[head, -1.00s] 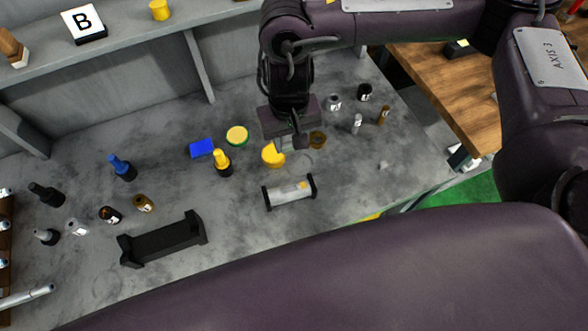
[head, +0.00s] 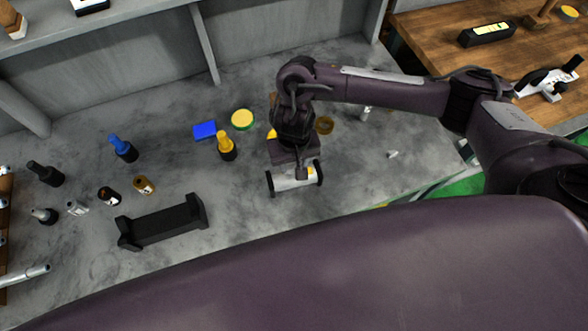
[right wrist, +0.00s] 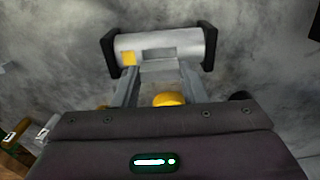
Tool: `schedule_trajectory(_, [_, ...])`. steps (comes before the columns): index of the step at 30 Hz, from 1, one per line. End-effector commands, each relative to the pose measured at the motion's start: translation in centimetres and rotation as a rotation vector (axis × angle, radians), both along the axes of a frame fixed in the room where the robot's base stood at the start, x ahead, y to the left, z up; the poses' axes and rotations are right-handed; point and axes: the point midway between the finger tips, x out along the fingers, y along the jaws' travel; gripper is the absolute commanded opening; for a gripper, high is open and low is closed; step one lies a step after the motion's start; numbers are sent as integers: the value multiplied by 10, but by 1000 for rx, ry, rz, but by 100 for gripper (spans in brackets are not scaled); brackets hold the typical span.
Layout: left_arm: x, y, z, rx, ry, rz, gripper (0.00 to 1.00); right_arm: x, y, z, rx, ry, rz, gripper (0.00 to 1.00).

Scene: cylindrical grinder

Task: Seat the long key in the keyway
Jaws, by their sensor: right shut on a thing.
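A silver cylinder (head: 287,184) lies between black end supports on the grey bench, and shows large in the right wrist view (right wrist: 184,42). In the head view the right gripper (head: 302,172) covers part of the cylinder. My left gripper is not in view.
A black cradle (head: 162,228) stands to the left. A yellow-topped bottle (head: 226,146), a blue block (head: 204,130), a round yellow-green tin (head: 243,119) and several bottles stand on the bench. A wooden table (head: 430,35) is at the back right.

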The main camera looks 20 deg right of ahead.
Motion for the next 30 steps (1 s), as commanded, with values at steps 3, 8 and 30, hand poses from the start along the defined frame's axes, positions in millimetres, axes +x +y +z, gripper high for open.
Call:
schedule_trajectory(3, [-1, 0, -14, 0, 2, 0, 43, -2, 0, -24, 0, 5, -2, 14])
schedule_trajectory(8, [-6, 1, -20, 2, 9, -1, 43, -1, 0, -35, 0, 2, -2, 14])
schedule_trajectory(30, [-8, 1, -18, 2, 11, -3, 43, -4, -1, -51, -2, 9, -5, 14])
